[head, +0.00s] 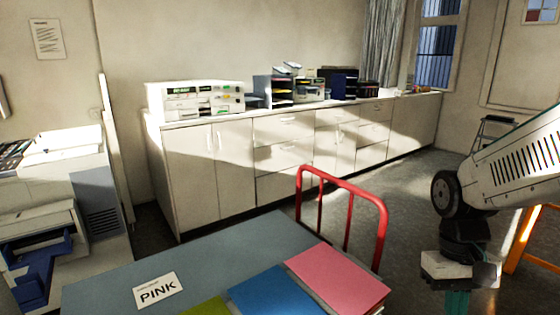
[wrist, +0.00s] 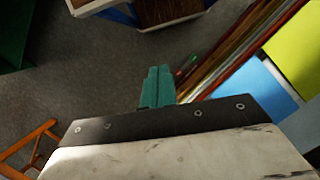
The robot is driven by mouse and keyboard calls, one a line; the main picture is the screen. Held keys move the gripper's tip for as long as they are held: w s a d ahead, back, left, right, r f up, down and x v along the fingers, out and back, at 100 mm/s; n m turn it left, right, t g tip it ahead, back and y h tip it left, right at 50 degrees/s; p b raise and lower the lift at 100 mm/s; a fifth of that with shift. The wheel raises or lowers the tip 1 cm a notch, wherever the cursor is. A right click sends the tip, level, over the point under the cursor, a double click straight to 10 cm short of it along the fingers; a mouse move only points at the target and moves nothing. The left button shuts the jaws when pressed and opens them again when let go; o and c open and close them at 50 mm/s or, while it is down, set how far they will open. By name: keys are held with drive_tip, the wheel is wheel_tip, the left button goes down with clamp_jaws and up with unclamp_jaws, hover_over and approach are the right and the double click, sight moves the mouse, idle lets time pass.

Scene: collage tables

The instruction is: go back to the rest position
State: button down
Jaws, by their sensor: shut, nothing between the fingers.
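My gripper (head: 457,303) hangs at the right of the head view, pointing down, with its teal fingers cut off by the bottom edge. It is to the right of the blue-grey table and its papers, apart from them. In the wrist view the teal fingers (wrist: 158,85) are together with nothing between them, above the dark floor.
Cabinets (head: 285,150) line the wall. An orange wooden frame (head: 527,240) stands at right.

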drive_tip(key=s+a+r+t, duration=0.3)
drive_tip(key=s+r+t, duration=0.1)
drive_tip(key=s+r, duration=0.4)
drive_tip(key=shift+s+r+n+t, duration=0.2)
drive_tip(key=shift+r+n+t, duration=0.1)
drive_tip(key=shift+r+t, duration=0.15)
